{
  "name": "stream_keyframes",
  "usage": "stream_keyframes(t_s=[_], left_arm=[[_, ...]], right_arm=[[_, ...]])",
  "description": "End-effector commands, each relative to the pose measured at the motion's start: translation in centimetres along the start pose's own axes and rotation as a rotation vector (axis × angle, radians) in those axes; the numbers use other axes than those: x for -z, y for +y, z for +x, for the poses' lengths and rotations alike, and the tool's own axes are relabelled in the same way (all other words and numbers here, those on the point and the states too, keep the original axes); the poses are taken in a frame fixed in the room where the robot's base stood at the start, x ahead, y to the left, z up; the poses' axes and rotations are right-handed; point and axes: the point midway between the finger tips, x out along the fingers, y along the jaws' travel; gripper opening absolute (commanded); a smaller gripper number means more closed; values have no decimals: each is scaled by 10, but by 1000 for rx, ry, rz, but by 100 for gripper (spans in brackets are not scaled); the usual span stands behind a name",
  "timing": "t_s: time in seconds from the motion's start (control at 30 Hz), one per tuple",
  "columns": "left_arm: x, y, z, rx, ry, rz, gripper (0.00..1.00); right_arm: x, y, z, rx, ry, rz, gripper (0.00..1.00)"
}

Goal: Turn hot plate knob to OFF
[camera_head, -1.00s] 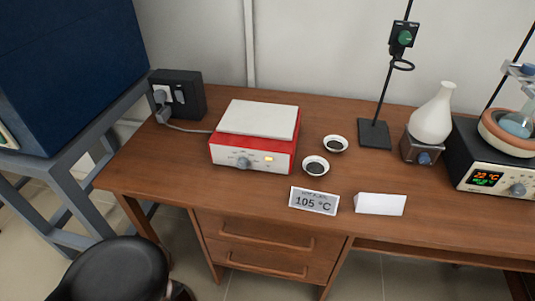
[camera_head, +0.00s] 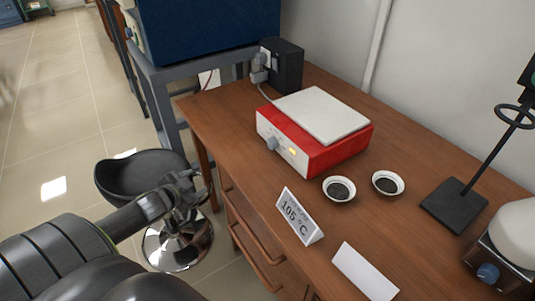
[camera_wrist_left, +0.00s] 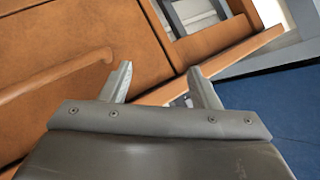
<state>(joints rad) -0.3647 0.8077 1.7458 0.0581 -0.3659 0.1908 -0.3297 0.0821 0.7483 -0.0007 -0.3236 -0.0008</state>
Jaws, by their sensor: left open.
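The red hot plate (camera_head: 338,146) with a white top (camera_head: 322,113) sits on the wooden desk near its left end. Its grey knob (camera_head: 272,143) is on the white front panel, left of a small lit yellow display. The knob's pointer is too small to read. My left gripper (camera_head: 197,183) is in front of the desk, left of and below the hot plate, and touches nothing. In the left wrist view the left gripper (camera_wrist_left: 158,84) shows two spread fingers with nothing between them, facing the desk's drawers. My right gripper is not in view.
Two small dishes (camera_head: 339,189) of dark material stand right of the hot plate. A 105 °C sign (camera_head: 298,217) and a blank white card (camera_head: 365,271) stand at the desk's front edge. A black stool (camera_head: 138,175) is below my left arm. A black outlet box (camera_head: 283,65) is behind.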

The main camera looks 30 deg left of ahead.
Motion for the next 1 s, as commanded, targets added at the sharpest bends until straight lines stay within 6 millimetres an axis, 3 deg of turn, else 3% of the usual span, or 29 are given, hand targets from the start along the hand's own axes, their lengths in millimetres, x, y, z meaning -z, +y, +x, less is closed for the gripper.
stream_keyframes(t_s=[0.03, 0.13, 0.2, 0.33, 0.57, 0.87, 1.0], left_arm=[[29, -1, -4, -13, 65, 41, 56], [82, 2, -22, -47, 173, 105, 56], [111, 9, -36, -75, 233, 143, 56], [149, 23, -59, -121, 315, 193, 56], [171, 34, -74, -152, 365, 223, 56], [179, 41, -47, -151, 369, 222, 56], [184, 41, -38, -148, 365, 220, 56]], right_arm=[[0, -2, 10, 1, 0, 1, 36], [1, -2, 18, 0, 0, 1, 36], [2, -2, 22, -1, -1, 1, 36], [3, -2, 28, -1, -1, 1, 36], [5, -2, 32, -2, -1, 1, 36], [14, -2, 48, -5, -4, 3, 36], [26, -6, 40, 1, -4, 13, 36]])
